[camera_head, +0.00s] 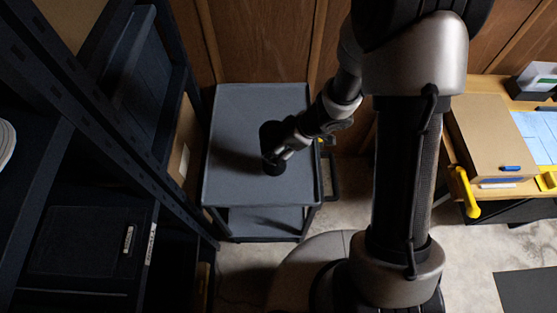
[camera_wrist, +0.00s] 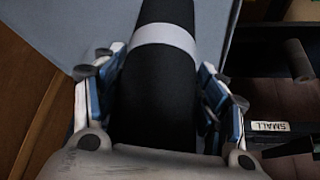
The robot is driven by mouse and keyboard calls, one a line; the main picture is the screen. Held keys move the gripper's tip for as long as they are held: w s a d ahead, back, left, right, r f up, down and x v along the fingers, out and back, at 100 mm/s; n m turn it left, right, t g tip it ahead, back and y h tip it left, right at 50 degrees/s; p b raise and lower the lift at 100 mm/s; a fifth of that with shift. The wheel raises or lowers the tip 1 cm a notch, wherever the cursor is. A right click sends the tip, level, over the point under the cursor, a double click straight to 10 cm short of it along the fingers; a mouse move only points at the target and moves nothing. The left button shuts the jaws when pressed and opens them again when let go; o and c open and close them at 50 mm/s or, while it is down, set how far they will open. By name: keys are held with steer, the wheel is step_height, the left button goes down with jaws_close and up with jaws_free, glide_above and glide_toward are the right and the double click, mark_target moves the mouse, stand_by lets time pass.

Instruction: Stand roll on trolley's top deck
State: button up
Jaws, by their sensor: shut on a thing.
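A black roll (camera_wrist: 158,95) with a white band near its far end fills the middle of the wrist view. My gripper (camera_wrist: 163,75) is shut on it, with blue-padded fingers on both sides. In the head view the dark roll (camera_head: 271,136) is over the middle-right of the trolley's grey top deck (camera_head: 235,110), and my gripper (camera_head: 277,154) hides part of it. The roll looks roughly upright. I cannot tell whether its lower end touches the deck. The rest of the deck is bare.
Dark shelving (camera_head: 110,130) stands close along the trolley's left side, with a cardboard box (camera_head: 186,140) on it. The trolley's lower deck (camera_head: 265,222) looks empty. A workbench (camera_head: 490,130) with a yellow clamp (camera_head: 464,190) is at right. A wooden wall is behind.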

step_height(320, 180, down, 6)
steer(key=b, duration=0.3)
steer(key=shift+w+r, duration=0.1)
steer(key=shift+r, duration=0.1)
steer(key=o, duration=0.9)
steer(key=shift+f, duration=0.2)
steer(key=shift+c, duration=0.2)
steer(key=o, duration=0.5)
steer(key=shift+r, duration=0.15)
